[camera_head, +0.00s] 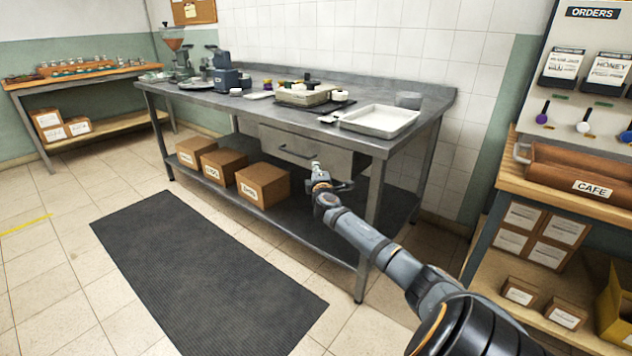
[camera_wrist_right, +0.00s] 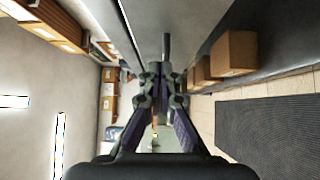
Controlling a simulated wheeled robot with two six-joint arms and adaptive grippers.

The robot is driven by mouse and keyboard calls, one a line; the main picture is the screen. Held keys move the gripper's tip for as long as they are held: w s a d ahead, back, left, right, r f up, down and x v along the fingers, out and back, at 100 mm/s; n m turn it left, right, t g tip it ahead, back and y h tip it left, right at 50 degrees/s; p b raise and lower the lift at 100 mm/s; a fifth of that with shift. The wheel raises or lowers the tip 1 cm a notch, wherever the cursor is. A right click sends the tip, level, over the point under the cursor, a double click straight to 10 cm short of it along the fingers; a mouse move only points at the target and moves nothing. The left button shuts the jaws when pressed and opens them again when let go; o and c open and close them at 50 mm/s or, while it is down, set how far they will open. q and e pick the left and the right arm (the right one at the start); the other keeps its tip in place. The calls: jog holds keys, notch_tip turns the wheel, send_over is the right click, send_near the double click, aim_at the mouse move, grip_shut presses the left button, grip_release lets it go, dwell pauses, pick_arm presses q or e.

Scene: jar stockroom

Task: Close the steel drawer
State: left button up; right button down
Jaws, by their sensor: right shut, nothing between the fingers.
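The steel drawer (camera_head: 333,163) hangs under the grey worktable's top, with its bar handle (camera_head: 296,152) across the front. How far it stands out from the table is hard to tell. My right gripper (camera_head: 317,170) is in front of the drawer's lower right part, right of the handle; whether it touches is unclear. In the right wrist view its fingers (camera_wrist_right: 161,70) are together and empty. A dark bar (camera_wrist_right: 166,46) shows just beyond the tips, beside a grey steel face. My left gripper is out of view.
The worktable (camera_head: 225,104) carries a white tray (camera_head: 381,121) and several tools. Cardboard boxes (camera_head: 263,186) stand on its lower shelf. A table leg (camera_head: 371,220) is close to my right arm. A dark mat (camera_head: 200,270) lies on open floor in front.

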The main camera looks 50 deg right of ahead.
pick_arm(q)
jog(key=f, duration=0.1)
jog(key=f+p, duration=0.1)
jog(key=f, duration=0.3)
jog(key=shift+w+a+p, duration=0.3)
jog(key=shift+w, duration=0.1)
pick_arm(e)
jog(key=f+v, duration=0.1)
jog(key=v, duration=0.5)
jog(key=shift+s, duration=0.45)
jog(key=shift+a, duration=0.1)
